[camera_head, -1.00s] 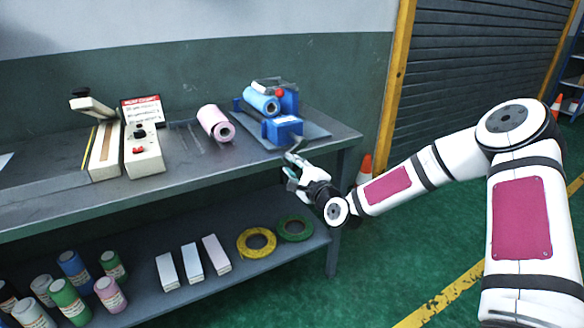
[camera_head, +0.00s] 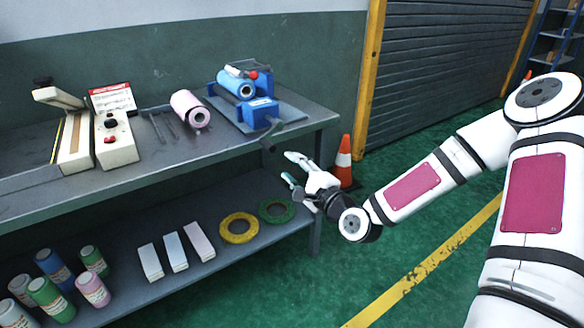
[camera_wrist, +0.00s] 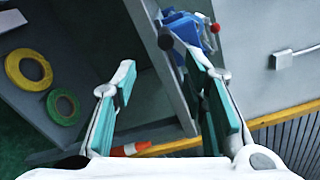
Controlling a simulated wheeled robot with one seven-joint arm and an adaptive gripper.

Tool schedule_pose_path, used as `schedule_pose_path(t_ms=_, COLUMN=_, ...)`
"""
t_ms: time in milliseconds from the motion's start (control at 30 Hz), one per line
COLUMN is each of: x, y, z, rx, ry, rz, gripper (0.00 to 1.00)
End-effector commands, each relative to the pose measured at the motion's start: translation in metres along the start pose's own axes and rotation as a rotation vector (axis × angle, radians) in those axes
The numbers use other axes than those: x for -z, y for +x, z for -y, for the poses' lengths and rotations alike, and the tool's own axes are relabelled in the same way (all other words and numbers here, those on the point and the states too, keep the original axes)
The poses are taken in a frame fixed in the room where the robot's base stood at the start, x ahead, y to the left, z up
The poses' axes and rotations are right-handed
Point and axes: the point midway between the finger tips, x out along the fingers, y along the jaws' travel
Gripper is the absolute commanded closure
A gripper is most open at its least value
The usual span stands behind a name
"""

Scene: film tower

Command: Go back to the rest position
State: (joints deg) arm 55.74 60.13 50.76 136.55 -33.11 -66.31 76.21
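My gripper (camera_head: 293,174) is open and empty, off the front right corner of the workbench (camera_head: 200,153) in the head view. Its two fingers stand well apart in the wrist view (camera_wrist: 165,95), with nothing between the pads but bench and floor behind. The blue film device (camera_head: 258,108) stands on the bench top with a blue roll (camera_head: 235,84) on it. Its dark crank handle (camera_head: 272,131) sticks out over the bench's front edge, above my gripper and apart from it.
A pink roll (camera_head: 190,110) and a sealer (camera_head: 115,140) stand on the bench top. The lower shelf holds yellow tape (camera_head: 239,238), green tape (camera_head: 262,211), boxes and several cans. A traffic cone (camera_head: 344,160) stands behind my gripper. The green floor at right is open.

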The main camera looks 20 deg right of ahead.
Motion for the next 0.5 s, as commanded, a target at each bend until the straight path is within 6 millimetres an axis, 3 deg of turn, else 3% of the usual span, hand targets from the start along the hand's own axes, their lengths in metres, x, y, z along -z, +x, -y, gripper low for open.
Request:
schedule_pose_path(t_ms=267, x=-0.008, y=0.001, z=-0.012, rx=-0.080, ry=-0.086, rz=0.018, gripper=0.60)
schedule_pose_path(t_ms=500, x=-0.020, y=-0.018, z=-0.055, rx=-0.434, ry=-0.468, rz=0.073, gripper=0.60)
